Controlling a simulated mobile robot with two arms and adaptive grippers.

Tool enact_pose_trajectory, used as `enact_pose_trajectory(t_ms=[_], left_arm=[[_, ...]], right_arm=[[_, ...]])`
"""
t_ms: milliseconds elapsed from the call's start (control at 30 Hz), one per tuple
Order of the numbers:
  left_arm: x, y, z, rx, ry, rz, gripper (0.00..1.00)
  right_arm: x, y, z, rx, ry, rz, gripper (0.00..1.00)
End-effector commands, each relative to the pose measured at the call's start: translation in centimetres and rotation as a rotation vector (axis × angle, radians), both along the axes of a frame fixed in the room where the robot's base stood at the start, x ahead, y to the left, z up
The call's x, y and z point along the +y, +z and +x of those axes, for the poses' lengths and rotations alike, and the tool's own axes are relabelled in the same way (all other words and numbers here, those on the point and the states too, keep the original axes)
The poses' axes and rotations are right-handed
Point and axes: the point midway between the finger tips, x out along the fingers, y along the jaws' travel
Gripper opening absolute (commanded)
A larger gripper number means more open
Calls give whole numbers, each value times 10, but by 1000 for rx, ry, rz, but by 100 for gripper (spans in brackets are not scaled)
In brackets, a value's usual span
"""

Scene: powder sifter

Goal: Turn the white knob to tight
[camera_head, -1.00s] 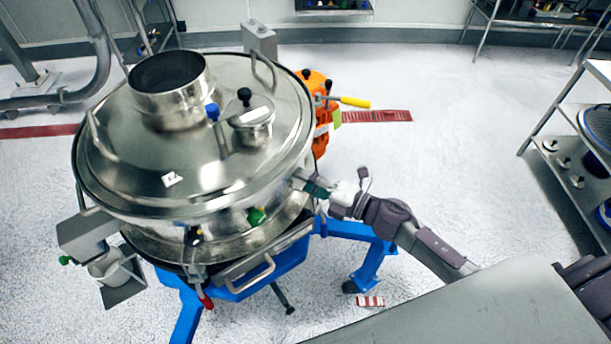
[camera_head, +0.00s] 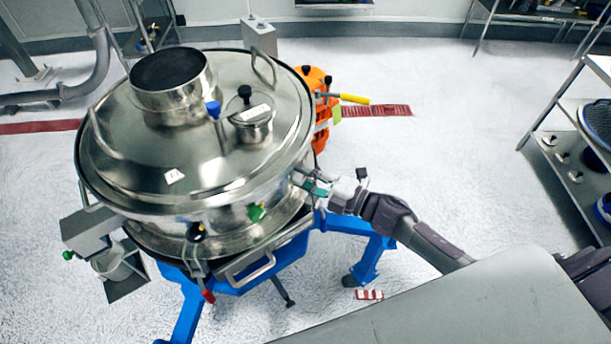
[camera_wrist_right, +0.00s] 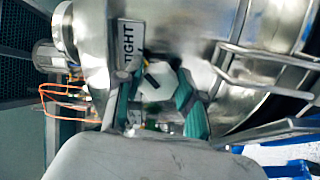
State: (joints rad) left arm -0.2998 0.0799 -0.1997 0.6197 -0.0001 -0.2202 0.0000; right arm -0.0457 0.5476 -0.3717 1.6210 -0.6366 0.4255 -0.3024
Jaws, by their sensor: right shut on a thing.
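The white knob (camera_wrist_right: 155,82) shows in the right wrist view, with a black mark on its face. It sits on the side of the steel sifter (camera_head: 240,170), beside a label (camera_wrist_right: 130,45) on which "IGHT" can be read. My right gripper (camera_wrist_right: 154,92) is shut on the knob, one teal finger on each side of it. In the head view my right gripper (camera_head: 312,186) is at the right side of the sifter, and the knob cannot be made out there. My left gripper is not in view.
The sifter stands on a blue frame (camera_head: 367,262). An orange unit with a yellow handle (camera_head: 354,99) is behind my right gripper. A steel handle (camera_head: 250,276) sticks out at the front. A shelf rack (camera_head: 565,180) stands at right, with open floor between.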

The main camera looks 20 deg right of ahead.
Motion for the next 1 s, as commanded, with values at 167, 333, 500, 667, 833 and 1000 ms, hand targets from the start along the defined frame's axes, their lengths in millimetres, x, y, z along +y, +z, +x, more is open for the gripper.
enact_pose_trajectory(t_ms=[167, 333, 500, 667, 833, 1000], left_arm=[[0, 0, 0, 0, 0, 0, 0], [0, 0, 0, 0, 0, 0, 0], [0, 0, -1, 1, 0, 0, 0], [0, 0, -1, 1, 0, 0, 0], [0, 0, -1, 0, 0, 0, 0], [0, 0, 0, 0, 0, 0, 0]], right_arm=[[0, -1, 0, 2, -1, 1, 55], [0, 0, 0, 1, 0, 0, 64], [0, 0, 0, 1, 0, -1, 64], [-9, -2, -9, 3, -1, -1, 64], [-30, -2, -34, 5, -1, -3, 64], [-55, -2, -62, 5, -1, -2, 64]])
